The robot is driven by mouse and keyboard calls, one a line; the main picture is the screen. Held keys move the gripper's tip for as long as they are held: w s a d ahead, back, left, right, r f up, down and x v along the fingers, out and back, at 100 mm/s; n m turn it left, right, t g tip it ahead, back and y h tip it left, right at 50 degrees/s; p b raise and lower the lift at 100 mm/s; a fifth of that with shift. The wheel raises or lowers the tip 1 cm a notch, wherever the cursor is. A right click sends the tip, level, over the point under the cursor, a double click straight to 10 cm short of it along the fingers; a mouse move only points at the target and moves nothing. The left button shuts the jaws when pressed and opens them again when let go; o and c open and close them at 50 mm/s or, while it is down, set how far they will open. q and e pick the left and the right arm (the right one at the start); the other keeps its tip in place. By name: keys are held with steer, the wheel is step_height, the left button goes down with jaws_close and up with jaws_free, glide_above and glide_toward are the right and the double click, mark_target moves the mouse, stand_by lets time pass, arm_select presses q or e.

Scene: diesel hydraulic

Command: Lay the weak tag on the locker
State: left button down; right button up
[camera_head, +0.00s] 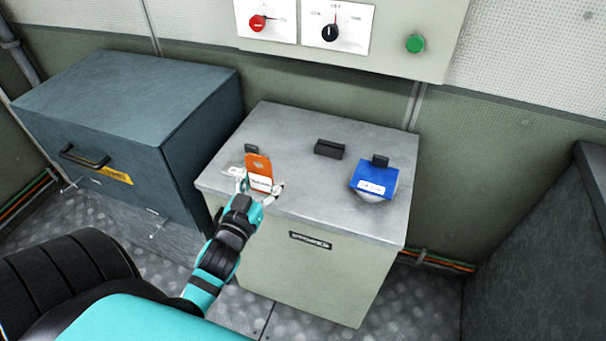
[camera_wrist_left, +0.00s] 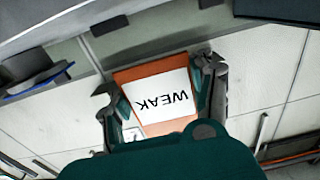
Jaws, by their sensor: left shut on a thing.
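The weak tag (camera_head: 258,164) is an orange card with a white label. In the left wrist view the label on the tag (camera_wrist_left: 163,99) reads "WEAK". My left gripper (camera_head: 260,188) is shut on the tag and holds it tilted up, over the front left of a grey-topped cabinet (camera_head: 290,135). In the left wrist view the fingers (camera_wrist_left: 160,95) are at the tag's two sides. A blue-grey locker-like chest (camera_head: 120,95) with a black handle and a yellow label stands left of the cabinet. Its top is bare. My right gripper is not in view.
On the cabinet are a black block (camera_head: 329,149) and a blue tag (camera_head: 372,179) with a black block (camera_head: 380,160) behind it and a pale round piece under it. Another black block (camera_head: 251,148) is partly hidden by the orange tag. A switch panel (camera_head: 385,35) is above.

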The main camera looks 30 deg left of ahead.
arm_select(q)
glide_above(302, 185)
steer(key=shift+f, duration=0.55)
step_height(302, 185, down, 3)
steer(key=shift+f, duration=0.2)
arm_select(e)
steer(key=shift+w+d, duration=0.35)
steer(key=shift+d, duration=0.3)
arm_select(q)
steer(key=shift+f, duration=0.15)
steer(key=shift+c, duration=2.2)
jaws_free()
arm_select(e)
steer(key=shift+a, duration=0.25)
